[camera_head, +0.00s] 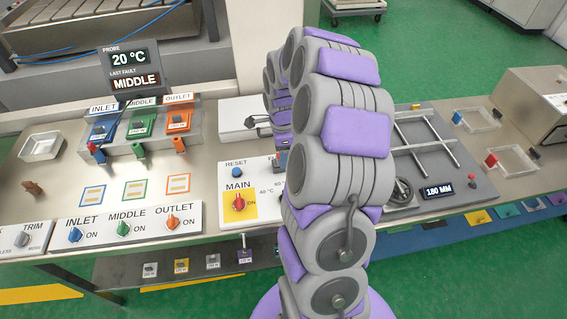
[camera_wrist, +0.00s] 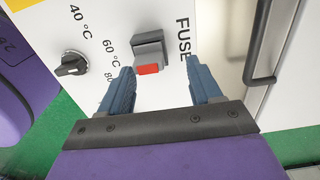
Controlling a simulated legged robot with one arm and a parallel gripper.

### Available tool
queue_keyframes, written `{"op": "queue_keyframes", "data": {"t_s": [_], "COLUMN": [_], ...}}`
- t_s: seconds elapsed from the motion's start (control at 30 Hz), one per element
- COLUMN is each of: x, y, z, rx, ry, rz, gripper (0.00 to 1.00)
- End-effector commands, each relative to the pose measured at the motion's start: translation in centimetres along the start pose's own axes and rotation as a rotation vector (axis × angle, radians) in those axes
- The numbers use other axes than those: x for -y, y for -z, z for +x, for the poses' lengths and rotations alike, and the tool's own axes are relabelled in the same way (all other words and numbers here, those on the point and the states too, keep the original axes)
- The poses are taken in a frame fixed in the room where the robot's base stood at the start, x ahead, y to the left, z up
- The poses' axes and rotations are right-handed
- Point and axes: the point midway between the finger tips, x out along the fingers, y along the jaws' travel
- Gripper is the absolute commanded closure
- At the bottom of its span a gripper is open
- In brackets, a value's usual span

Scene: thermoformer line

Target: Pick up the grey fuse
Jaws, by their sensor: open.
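In the wrist view my gripper (camera_wrist: 164,92) is open, with its two blue-grey fingers apart and nothing between them. Just beyond the fingertips, on a white panel marked FUSE, is a grey block (camera_wrist: 149,48) with a red part (camera_wrist: 149,70) at its near end. The block lies roughly between the fingers' lines, and I see no contact with it. I cannot tell whether the grey block is the fuse itself or its holder. In the head view my arm covers most of this panel and hides my gripper.
A black dial (camera_wrist: 72,65) sits left of the block. A dark handle (camera_wrist: 265,55) stands to its right. In the head view, a MAIN switch (camera_head: 239,202) is left of my arm. Small labelled pieces, including a grey one (camera_head: 212,261), stand on a low shelf.

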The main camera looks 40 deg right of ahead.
Motion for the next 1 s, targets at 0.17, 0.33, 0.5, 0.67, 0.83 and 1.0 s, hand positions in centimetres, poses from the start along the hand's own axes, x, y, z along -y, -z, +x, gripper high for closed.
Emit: {"op": "queue_keyframes", "data": {"t_s": [0.17, 0.33, 0.5, 0.67, 0.83, 1.0], "x": [-0.2, 0.3, 0.7, 0.5, 0.4, 0.3], "y": [-0.4, 0.4, 1.0, 0.6, 0.3, 0.1], "z": [-0.2, 0.0, 0.1, 0.1, 0.0, -0.1], "rx": [-0.004, 0.004, 0.009, 0.004, 0.001, 0.004], "ry": [0.003, -0.001, -0.004, -0.001, 0.002, 0.002], "rz": [-0.002, -0.001, 0.000, -0.001, -0.002, -0.001], "gripper": [0.47, 0.63, 0.79, 0.95, 1.00, 1.00]}}
